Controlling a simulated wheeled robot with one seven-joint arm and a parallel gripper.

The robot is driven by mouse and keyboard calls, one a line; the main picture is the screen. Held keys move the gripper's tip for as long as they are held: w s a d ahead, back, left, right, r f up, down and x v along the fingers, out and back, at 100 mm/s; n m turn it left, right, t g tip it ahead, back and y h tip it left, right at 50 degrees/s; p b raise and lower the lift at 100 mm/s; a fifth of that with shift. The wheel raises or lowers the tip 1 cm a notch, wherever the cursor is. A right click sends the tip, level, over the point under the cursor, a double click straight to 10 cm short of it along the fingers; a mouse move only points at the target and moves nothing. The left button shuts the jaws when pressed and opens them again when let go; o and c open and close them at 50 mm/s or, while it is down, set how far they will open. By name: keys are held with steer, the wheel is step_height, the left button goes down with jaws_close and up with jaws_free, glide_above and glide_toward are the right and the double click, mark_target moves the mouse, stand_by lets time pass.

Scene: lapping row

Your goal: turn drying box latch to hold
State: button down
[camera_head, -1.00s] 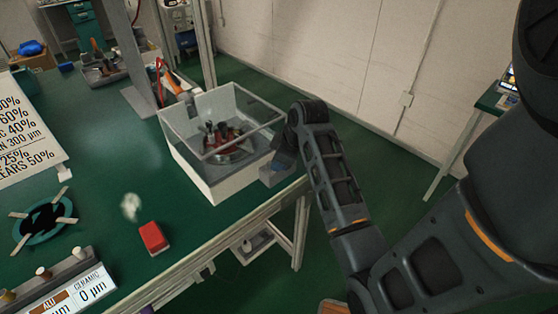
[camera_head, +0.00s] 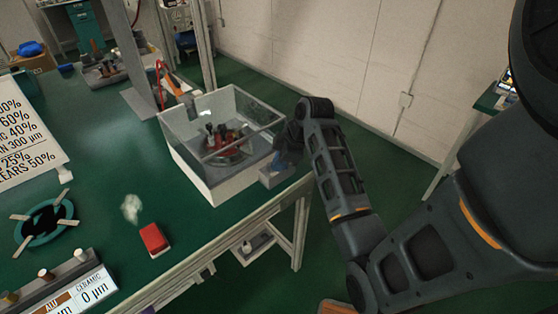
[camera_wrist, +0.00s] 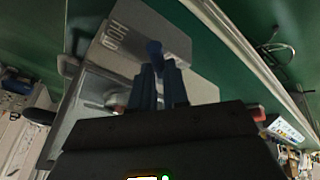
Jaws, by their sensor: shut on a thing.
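The drying box (camera_head: 222,184) stands at the table's right edge, with clear upper walls and a white base. A grey latch block (camera_head: 277,176) sits at its right side. In the wrist view, the grey latch plate (camera_wrist: 150,28) bears the word HOLD at its upper left. A blue latch handle (camera_wrist: 154,47) stands up between my fingertips. My gripper (camera_wrist: 160,72) is shut on that handle; it also shows in the head view at the block (camera_head: 286,158), partly hidden by my wrist. The handle's lower part is hidden by the fingers, and its exact pointing direction is unclear.
Red-based parts (camera_head: 226,137) sit inside the box. A red block (camera_head: 154,239), a white wad (camera_head: 131,208) and a round green fixture (camera_head: 44,222) lie on the table. A grey post (camera_head: 133,50) stands behind. The floor right of the table is clear.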

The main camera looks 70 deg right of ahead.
steer(key=n, duration=0.2)
steer(key=d+n+y, duration=0.1)
steer(key=n+y, duration=0.1)
steer(key=n, duration=0.1)
steer(key=shift+w+d+n, duration=0.2)
steer(key=shift+w+n, duration=0.1)
steer(key=shift+y, duration=0.3)
steer(key=c, duration=1.1)
jaws_free()
steer(key=v, duration=0.8)
steer(key=shift+w, duration=0.1)
